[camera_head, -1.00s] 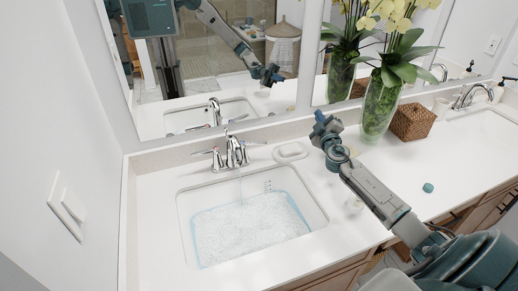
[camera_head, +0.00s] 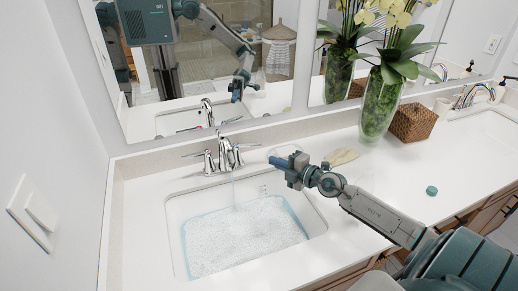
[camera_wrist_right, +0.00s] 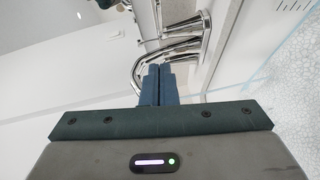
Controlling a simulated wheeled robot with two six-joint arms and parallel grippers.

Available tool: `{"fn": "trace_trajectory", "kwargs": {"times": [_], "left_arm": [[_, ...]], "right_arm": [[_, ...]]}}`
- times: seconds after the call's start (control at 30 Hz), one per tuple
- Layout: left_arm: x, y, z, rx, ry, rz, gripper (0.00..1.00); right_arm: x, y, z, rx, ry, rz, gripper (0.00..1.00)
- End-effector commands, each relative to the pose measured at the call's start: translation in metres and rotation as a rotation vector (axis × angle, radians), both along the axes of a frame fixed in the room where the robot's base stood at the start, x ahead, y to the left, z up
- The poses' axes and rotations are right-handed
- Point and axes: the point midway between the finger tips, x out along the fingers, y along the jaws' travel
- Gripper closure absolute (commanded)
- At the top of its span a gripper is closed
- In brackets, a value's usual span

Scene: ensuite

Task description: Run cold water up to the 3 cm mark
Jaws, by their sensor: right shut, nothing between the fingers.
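The chrome tap (camera_head: 227,158) stands behind the basin (camera_head: 176,215), with a lever on each side: the left lever (camera_head: 208,160) and the right lever (camera_head: 238,148). A thin stream (camera_head: 234,190) runs from the spout. Rippled water (camera_head: 245,235) with a blue edge covers the basin floor. Dark scale marks (camera_head: 265,189) show on the back wall; which one the water meets is too small to read. My right gripper (camera_head: 277,162) is shut and empty, right of the tap and apart from it. In the right wrist view the shut fingers (camera_wrist_right: 158,85) point towards the tap (camera_wrist_right: 170,58). My left gripper is not in view.
A pale dish (camera_head: 286,150) lies behind my right gripper. A yellowish cloth-like item (camera_head: 342,156), a glass vase (camera_head: 380,105), a wicker basket (camera_head: 412,122) and a teal cap (camera_head: 432,190) are on the counter to the right. The mirror rises behind.

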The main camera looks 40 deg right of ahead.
Motion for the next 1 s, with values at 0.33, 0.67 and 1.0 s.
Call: {"fn": "trace_trajectory", "kwargs": {"times": [0.33, 0.67, 1.0], "left_arm": [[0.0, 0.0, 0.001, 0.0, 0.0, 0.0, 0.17], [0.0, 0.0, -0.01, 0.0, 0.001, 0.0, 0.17], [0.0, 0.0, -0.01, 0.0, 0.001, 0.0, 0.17]], "right_arm": [[0.058, 0.016, -0.006, 0.005, -0.004, -0.003, 1.0], [0.095, 0.002, -0.014, 0.002, 0.001, -0.001, 1.0], [0.099, 0.0, -0.014, 0.001, 0.0, 0.0, 1.0]]}}
